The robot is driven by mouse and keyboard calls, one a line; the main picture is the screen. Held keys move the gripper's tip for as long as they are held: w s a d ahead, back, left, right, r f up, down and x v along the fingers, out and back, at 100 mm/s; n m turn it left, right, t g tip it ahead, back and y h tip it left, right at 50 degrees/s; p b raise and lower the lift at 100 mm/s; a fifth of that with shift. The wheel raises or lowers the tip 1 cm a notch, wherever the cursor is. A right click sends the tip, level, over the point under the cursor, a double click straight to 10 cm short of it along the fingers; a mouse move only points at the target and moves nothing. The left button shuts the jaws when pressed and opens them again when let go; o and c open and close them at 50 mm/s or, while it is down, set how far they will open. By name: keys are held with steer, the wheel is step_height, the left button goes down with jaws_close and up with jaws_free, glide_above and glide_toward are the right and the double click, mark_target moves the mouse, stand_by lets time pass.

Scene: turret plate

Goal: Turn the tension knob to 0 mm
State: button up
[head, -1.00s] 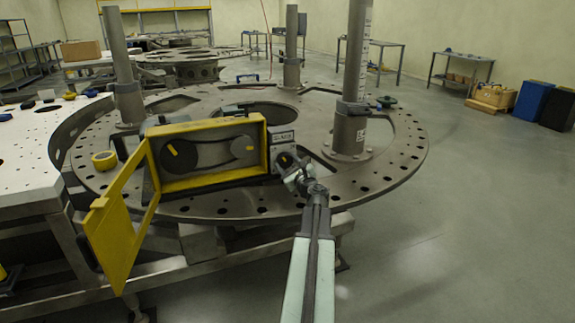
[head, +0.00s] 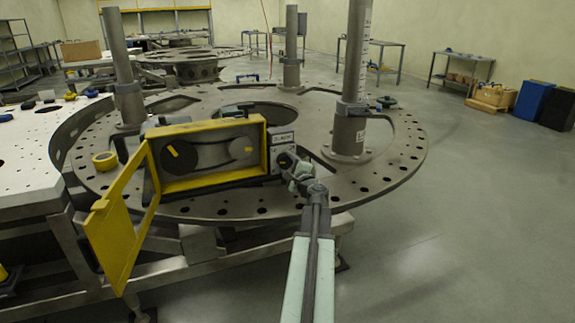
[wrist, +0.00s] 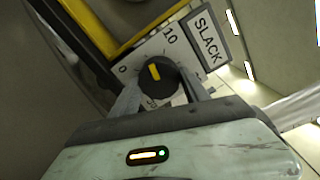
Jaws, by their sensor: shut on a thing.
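The tension knob (wrist: 160,82) is black and round with a yellow pointer mark, on a pale dial plate (wrist: 142,58) in the wrist view. The mark points up-left, between the printed 0 on the left and the 10 above; the lower numbers are partly hidden by a finger. My gripper (wrist: 160,90) is shut on the knob, one finger on each side. A sign beside the dial reads SLACK (wrist: 206,36). In the head view, my gripper (head: 293,168) meets the knob (head: 285,160) at the right end of the yellow belt box (head: 205,182).
The box's yellow door (head: 112,240) hangs open at left. The box stands on the round turret plate (head: 390,165), with upright posts (head: 348,130) behind.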

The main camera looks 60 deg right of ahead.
steer(key=n, duration=0.5)
steer(key=shift+w+r+n, duration=0.1)
steer(key=shift+r+n, duration=0.05)
steer(key=shift+n, duration=0.15)
steer(key=n, duration=0.5)
steer(key=shift+a, duration=0.1)
steer(key=shift+n, duration=0.4)
steer(key=o, duration=1.4)
steer(key=shift+w+h, duration=0.1)
steer(key=shift+h, duration=0.2)
steer(key=shift+c, duration=0.2)
steer(key=v, duration=0.8)
steer(key=shift+r+p, duration=0.15)
steer(key=shift+p, duration=0.15)
